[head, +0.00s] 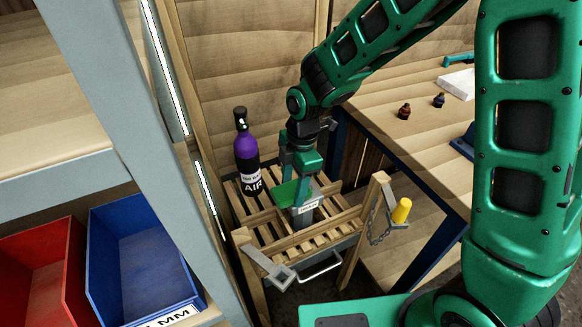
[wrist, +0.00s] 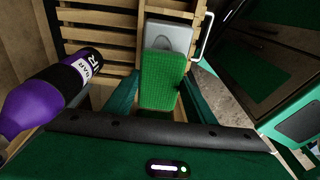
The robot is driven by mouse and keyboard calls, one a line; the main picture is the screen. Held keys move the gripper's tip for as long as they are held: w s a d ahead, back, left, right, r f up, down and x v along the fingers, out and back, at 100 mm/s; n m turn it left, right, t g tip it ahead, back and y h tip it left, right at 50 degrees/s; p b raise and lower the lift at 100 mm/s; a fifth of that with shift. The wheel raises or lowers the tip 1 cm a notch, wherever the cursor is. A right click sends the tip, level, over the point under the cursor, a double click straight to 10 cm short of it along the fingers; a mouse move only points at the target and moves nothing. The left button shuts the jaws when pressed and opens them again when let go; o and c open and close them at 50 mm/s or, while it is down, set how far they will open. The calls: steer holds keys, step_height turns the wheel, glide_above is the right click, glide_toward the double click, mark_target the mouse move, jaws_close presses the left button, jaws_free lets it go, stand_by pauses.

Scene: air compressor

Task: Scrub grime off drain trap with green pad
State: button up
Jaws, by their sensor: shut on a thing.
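The green pad (head: 285,194) is held between my gripper's fingers (head: 301,172). In the wrist view the pad (wrist: 163,80) lies lengthwise between the two green fingers (wrist: 158,95). The drain trap appears to be the grey, labelled box (head: 306,209) on the slatted wooden stand, directly beyond the pad. In the wrist view the grey box (wrist: 170,33) is partly covered by the pad's far end. I cannot tell whether the pad touches it. No grime is clearly visible on its exposed part.
A purple and black AIR bottle (head: 247,155) stands left of my gripper on the slatted stand (head: 285,240). A metal bracket (head: 268,265) and a yellow piece on a chain (head: 401,210) are at the stand's front. A workbench (head: 425,130) is to the right, shelf bins (head: 140,260) to the left.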

mark_target(288, 191)
steer(key=shift+s+a+r, duration=0.1)
steer(key=shift+a+r, duration=0.15)
steer(key=shift+r, duration=0.5)
steer(key=shift+s+a+r, duration=0.1)
steer(key=shift+a+r, duration=0.1)
steer(key=shift+r, duration=0.55)
steer(key=shift+d+r, duration=0.15)
steer(key=shift+r, duration=2.35)
steer(key=shift+w, duration=0.1)
